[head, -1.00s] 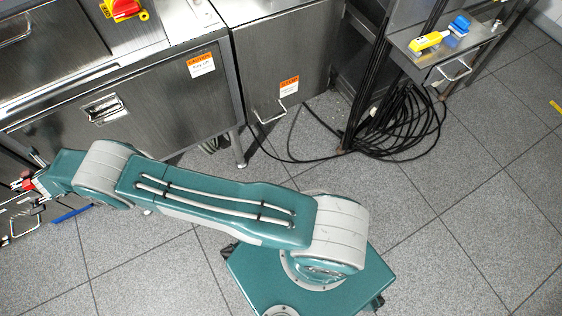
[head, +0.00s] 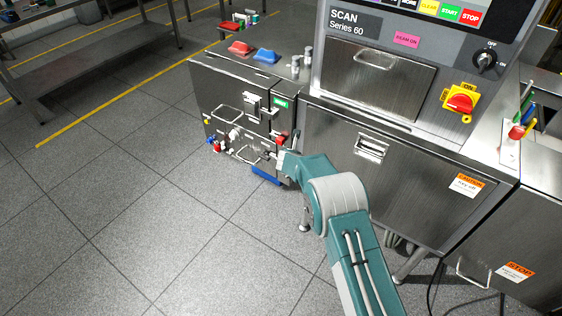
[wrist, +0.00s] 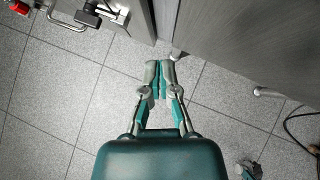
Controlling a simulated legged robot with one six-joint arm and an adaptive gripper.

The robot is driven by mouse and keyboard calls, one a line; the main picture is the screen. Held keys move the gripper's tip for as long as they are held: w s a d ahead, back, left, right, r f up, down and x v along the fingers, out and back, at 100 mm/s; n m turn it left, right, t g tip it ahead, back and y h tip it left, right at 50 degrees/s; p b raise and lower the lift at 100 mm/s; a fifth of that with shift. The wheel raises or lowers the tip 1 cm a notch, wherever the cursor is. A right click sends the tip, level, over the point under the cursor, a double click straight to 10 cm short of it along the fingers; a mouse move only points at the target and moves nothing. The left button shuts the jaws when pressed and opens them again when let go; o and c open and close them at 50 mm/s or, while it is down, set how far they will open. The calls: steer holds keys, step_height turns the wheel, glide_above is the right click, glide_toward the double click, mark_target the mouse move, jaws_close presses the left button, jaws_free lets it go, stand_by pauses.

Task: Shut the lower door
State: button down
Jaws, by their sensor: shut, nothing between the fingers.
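The steel cabinet (head: 215,85) at the left has an upper front with a bar handle (head: 228,113) and a lower front with another bar handle (head: 247,154); the lower front looks like the lower door. Red and white fittings partly cover it, and I cannot tell how far it stands open. The wrist view shows a bar handle (wrist: 65,22) and a dark latch (wrist: 88,15) at upper left. My gripper (wrist: 161,76) is shut and empty, over the floor in front of the gap right of that cabinet. It is apart from the handle. In the head view its fingertips are hard to make out.
The scanner's front panel (head: 335,140), with a recessed latch (head: 371,148), stands close on the right. A blue strip (head: 266,175) lies low by the cabinet. Machine feet (wrist: 266,91) stand on the floor to the right. Open floor (head: 150,200) lies to the left.

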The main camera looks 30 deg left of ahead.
steer(key=a+v, duration=0.2)
steer(key=v, duration=0.7)
steer(key=w+d+r+n+y, duration=0.1)
steer(key=d+r+n, duration=0.3)
steer(key=r, duration=0.5)
steer(key=w+d+r+n+y, duration=0.2)
steer(key=d+r+n, duration=0.2)
steer(key=r, duration=0.5)
steer(key=s+d+r+n, duration=0.3)
steer(key=d+r+n, duration=0.2)
steer(key=d+r, duration=0.1)
steer(key=s+d+r+n, duration=0.4)
steer(key=d+r, duration=0.2)
steer(key=s+d+r+n+g, duration=0.1)
steer(key=s+d+r+n, duration=0.3)
steer(key=s+d+n, duration=0.65)
steer(key=s+d+f+n+g+h, duration=0.1)
steer(key=s+d+f+n+h, duration=0.1)
steer(key=s+d, duration=0.6)
steer(key=s+d+f+n+g+h, duration=0.1)
steer(key=s+d+f+n+h, duration=0.1)
steer(key=s+d, duration=0.7)
steer(key=shift+s+f+n+h, duration=0.15)
steer(key=shift+s+n+h, duration=0.3)
steer(key=shift+s+h, duration=0.4)
